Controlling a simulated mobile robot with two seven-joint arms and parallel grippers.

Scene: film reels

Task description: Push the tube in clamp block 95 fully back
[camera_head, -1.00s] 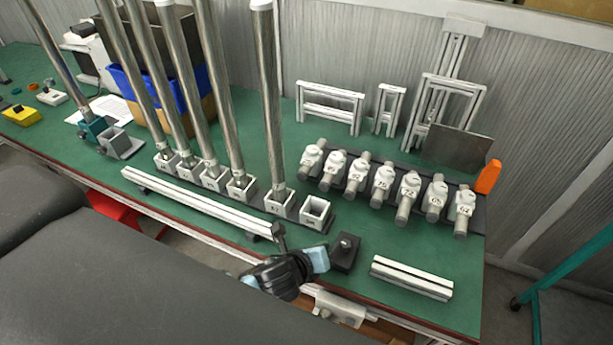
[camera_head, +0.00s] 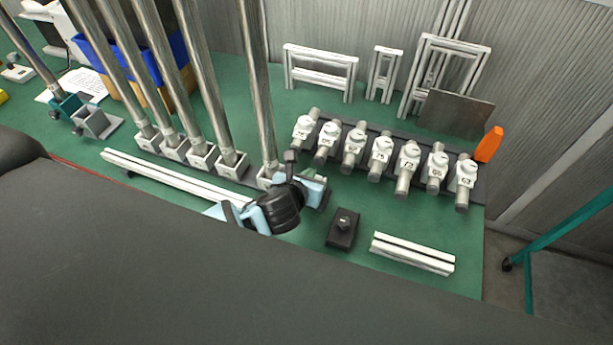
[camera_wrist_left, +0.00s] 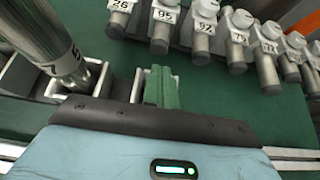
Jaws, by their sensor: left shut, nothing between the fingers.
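Clamp block 95 (camera_head: 328,139) is the second from the left in the row of white blocks on the dark rail. Its short grey tube (camera_head: 320,156) sticks out at the front. In the left wrist view, block 95 (camera_wrist_left: 165,14) is at the top, with the tube's round front end (camera_wrist_left: 159,46) below its label. My left gripper (camera_head: 316,192) is in front of this row, to the right of the nearest tall tube. Its fingers (camera_wrist_left: 161,86) are shut and empty, apart from block 95's tube. In the head view the hand mostly hides the fingertips. My right gripper is not in view.
Tall metal tubes (camera_head: 257,80) stand in square sockets left of my gripper. An open socket (camera_wrist_left: 118,85) is beside my fingers. A black block with a knob (camera_head: 343,228) and a white rail (camera_head: 412,253) lie to the right. Green table between gripper and clamp row is clear.

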